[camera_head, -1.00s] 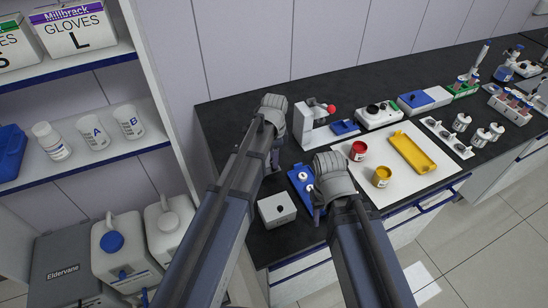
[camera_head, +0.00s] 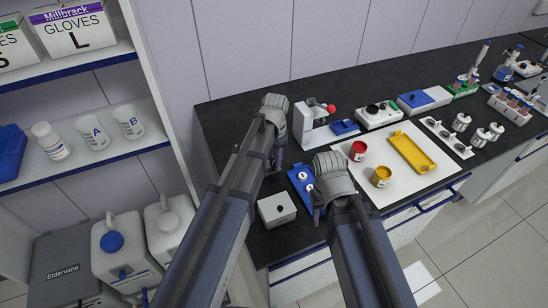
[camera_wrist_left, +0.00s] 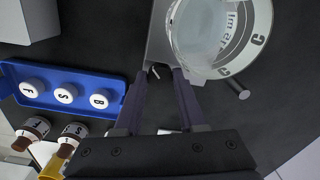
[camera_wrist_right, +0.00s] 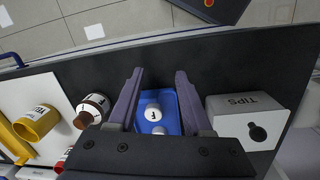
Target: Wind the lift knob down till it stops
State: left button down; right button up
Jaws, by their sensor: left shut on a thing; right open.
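My left gripper (camera_wrist_left: 166,72) is beside a grey stand plate (camera_wrist_left: 158,42) that carries a round glass vessel (camera_wrist_left: 204,35) with a lettered disc. Its fingers are close together at the plate's near edge, shut on a small part, seemingly the lift knob, which they mostly hide. A thin metal rod (camera_wrist_left: 236,87) sticks out to their right. In the head view my left arm covers this spot, with the left gripper (camera_head: 277,163) low at its end. My right gripper (camera_wrist_right: 158,75) is open and empty above a blue tray (camera_wrist_right: 172,101) of white-capped vials (camera_wrist_right: 153,112).
A white TIPS box (camera_head: 277,208) stands near the front edge, close to my right gripper. A white device with a red ball (camera_head: 331,109) stands behind. Red (camera_head: 358,150) and yellow (camera_head: 381,176) pots and a yellow tray (camera_head: 413,152) occupy the white mat.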

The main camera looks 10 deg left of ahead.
dwell(0.4)
pick_arm(q)
jog(key=c, duration=0.5)
grip_release()
